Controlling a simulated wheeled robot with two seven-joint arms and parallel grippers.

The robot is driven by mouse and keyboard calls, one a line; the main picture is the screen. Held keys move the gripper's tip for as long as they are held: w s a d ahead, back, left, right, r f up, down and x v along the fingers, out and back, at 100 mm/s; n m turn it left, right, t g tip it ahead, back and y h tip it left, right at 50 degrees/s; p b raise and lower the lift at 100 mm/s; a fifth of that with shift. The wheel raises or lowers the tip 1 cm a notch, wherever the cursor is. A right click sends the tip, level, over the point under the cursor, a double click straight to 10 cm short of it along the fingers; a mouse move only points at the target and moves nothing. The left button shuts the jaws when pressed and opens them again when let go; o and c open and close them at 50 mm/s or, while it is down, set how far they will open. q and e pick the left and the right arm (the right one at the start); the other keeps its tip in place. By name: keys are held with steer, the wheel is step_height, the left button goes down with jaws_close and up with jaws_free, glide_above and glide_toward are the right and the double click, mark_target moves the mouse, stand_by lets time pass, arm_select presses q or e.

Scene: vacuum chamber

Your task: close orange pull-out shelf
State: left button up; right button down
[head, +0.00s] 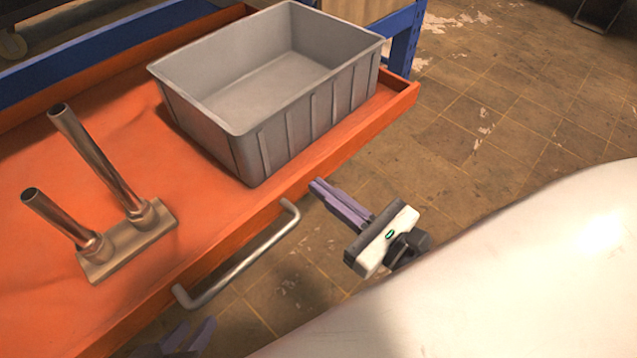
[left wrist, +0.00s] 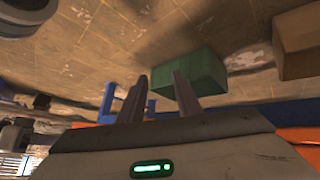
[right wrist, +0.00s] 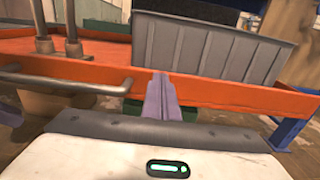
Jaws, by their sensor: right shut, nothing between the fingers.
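The orange pull-out shelf (head: 140,185) is out, with a metal bar handle (head: 240,262) on its front. It also shows in the right wrist view (right wrist: 225,93), with the handle (right wrist: 70,85) at left. My right gripper (head: 318,185) is shut and empty. Its fingertips point at the shelf's front edge, right of the handle; in the right wrist view they overlap that edge (right wrist: 160,76), and I cannot tell whether they touch. My left gripper (head: 192,335) is low, at the bottom edge below the handle. In the left wrist view its fingers (left wrist: 160,80) are apart with nothing between them.
A grey bin (head: 270,135) and a metal bracket with two upright tubes (head: 125,240) sit on the shelf. A blue frame (head: 405,40) stands behind. A green box (left wrist: 195,70) shows in the left wrist view. Tiled floor (head: 520,110) lies clear at right.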

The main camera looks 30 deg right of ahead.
steer(key=shift+x, duration=0.95)
